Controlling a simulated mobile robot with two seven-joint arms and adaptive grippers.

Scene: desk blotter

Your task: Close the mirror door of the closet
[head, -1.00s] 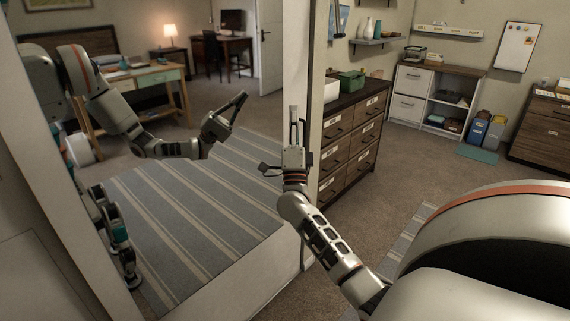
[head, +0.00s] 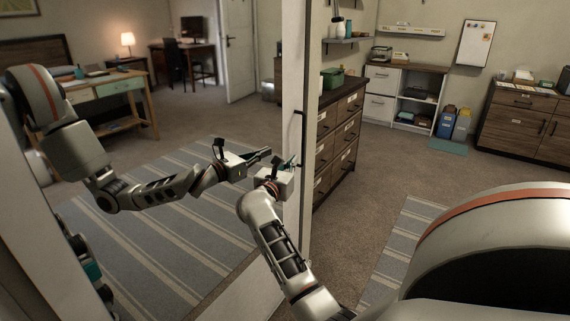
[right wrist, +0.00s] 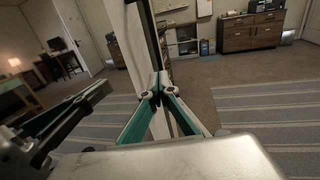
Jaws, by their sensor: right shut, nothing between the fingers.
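The mirror door (head: 180,250) fills the left half of the head view and reflects the room and my arm. Its pale upright edge frame (head: 295,70) stands near the middle, with a dark vertical handle (head: 301,135) on it. My right gripper (head: 287,163) is shut and empty, close in front of the mirror beside this frame. In the right wrist view its fingertips (right wrist: 161,88) overlap the frame (right wrist: 138,45); I cannot tell whether they touch it. The gripper's reflection shows to the left. My left gripper is not in view.
A dark wooden dresser (head: 338,140) stands just beyond the door edge. A white shelf unit (head: 400,97) and a brown cabinet (head: 525,125) are farther back. Carpeted floor (head: 385,175) is open to the right, with a striped rug (head: 400,250).

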